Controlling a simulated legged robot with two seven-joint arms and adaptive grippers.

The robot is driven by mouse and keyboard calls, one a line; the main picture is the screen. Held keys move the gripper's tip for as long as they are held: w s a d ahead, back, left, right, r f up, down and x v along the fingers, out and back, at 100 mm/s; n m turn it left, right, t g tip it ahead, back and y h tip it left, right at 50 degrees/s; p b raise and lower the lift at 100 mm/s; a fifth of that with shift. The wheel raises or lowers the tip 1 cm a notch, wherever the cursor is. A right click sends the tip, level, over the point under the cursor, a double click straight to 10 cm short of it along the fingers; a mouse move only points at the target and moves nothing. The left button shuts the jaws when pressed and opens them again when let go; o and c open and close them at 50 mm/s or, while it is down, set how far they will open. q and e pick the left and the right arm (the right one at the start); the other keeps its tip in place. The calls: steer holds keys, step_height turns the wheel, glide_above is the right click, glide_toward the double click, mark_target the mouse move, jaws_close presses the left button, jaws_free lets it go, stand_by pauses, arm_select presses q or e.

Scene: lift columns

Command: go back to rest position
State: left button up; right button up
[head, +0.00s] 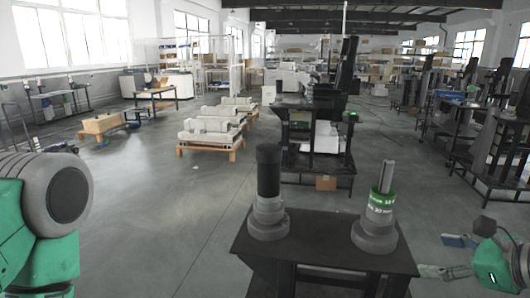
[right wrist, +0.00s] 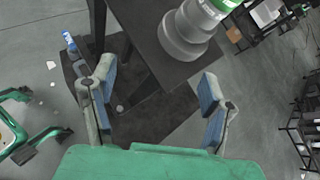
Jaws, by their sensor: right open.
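A dark table (head: 320,238) stands in front of me with two columns on it. The left column (head: 268,195) has a grey stepped base and a black cylinder on top. The right column (head: 377,215) has a grey base, a green band with lettering and a thin grey rod. My right gripper (head: 446,256) is open and empty beside the table's right edge, apart from the right column. In the right wrist view its fingers (right wrist: 155,92) are spread, with the right column's base (right wrist: 182,38) beyond them. On the left only part of my left arm shows; its gripper is out of view.
A black workstation (head: 317,140) stands behind the table. Pallets with light blocks (head: 212,130) sit at mid-left. Dark carts (head: 495,150) line the right side. The grey floor left of the table is clear. A small blue item (right wrist: 68,40) shows in the right wrist view.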

steer(key=s+a+f+n+g+h, duration=0.1)
steer(key=s+f+n+g+h, duration=0.15)
steer(key=s+f+n, duration=0.45)
steer(key=s+a+f+n+g+h, duration=0.1)
steer(key=s+f+n+g, duration=0.3)
steer(key=f+n, duration=0.6)
steer(key=s+a+f+n+g+h, duration=0.1)
steer(key=s+a+f+n+g, duration=0.2)
steer(key=s+f+n, duration=0.8)
steer(key=s+a+f, duration=0.1)
steer(key=s+f, duration=0.1)
steer(key=s, duration=0.1)
steer(key=shift+s+h, duration=0.2)
steer(key=shift+h, duration=0.15)
